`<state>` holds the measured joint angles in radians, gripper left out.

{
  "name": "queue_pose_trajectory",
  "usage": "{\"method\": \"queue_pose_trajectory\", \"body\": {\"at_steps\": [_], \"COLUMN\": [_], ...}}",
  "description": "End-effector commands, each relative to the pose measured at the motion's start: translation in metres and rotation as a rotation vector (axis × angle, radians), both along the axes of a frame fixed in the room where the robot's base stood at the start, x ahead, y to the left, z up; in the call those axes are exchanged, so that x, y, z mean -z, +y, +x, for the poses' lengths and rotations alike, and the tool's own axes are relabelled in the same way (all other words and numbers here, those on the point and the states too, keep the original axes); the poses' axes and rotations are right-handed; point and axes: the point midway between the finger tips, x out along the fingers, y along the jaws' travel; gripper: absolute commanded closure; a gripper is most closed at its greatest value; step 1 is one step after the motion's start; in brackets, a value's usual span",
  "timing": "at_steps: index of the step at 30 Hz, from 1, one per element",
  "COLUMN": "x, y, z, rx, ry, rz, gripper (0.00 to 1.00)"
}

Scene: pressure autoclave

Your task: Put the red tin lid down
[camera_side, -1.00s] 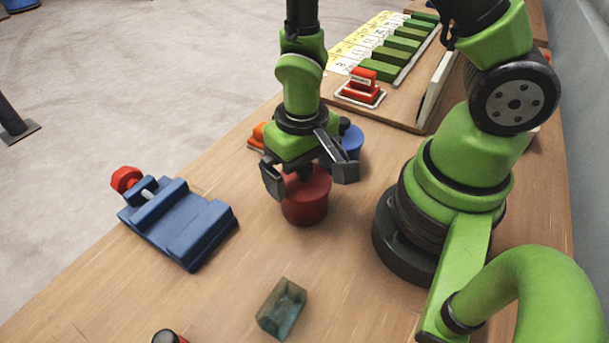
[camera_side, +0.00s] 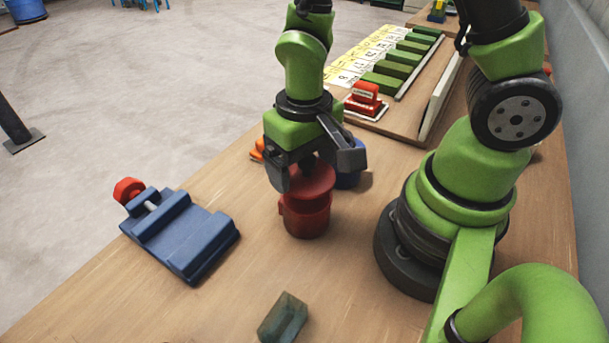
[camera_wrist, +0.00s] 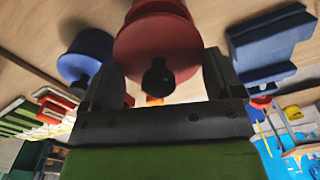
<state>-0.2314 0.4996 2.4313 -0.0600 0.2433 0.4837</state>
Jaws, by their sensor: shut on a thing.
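The red tin lid (camera_side: 308,186) is a round disc with a knob, held in my gripper (camera_side: 308,172). It is raised a little above the red tin (camera_side: 306,219), whose body shows below it. In the wrist view the lid (camera_wrist: 150,45) faces me with its dark knob (camera_wrist: 158,78) between the fingers of my gripper (camera_wrist: 160,72). The lid hides most of the red tin there. The exact contact of fingers and knob is hard to see.
A blue tin (camera_side: 349,178) stands close behind the red one. A blue vise-like fixture (camera_side: 185,232) lies to the left. A red stamp (camera_side: 366,98) sits on the board behind. Wooden table between them is clear.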

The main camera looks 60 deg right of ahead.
Motion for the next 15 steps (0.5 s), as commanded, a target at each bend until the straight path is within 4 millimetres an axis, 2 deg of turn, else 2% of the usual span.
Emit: {"method": "queue_pose_trajectory", "body": {"at_steps": [3,9,13,15], "x": [-0.023,-0.051,-0.057,-0.057], "y": [0.0,0.0,0.001,0.002], "z": [0.002,0.001,0.009,0.022], "rx": [0.0,0.0,0.0,0.001], "ry": [-0.01,-0.006,-0.002,0.0], "rz": [0.002,0.001,-0.001,0.0], "gripper": [0.37,0.37,0.37,0.37]}}
